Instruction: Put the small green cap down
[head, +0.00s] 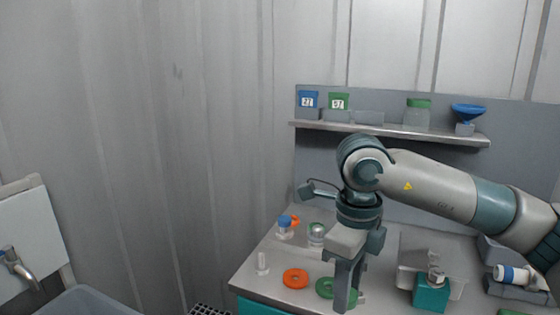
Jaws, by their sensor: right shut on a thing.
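My right gripper (347,295) points down low over the worktop, at its front middle. It is shut on the small green cap (358,296), which is mostly hidden behind the fingers; a bit of green shows at their right side. A green ring (324,288) lies on the worktop just left of the fingers, partly covered by them. I cannot tell whether the cap touches the worktop. My left gripper is not in view.
An orange ring (295,278) lies left on the worktop (262,290), near a small white piece (262,263). Behind stand a blue-topped vessel (285,226) and a jar (316,233). A teal block (431,294) stands right. A shelf (390,130) holds containers above.

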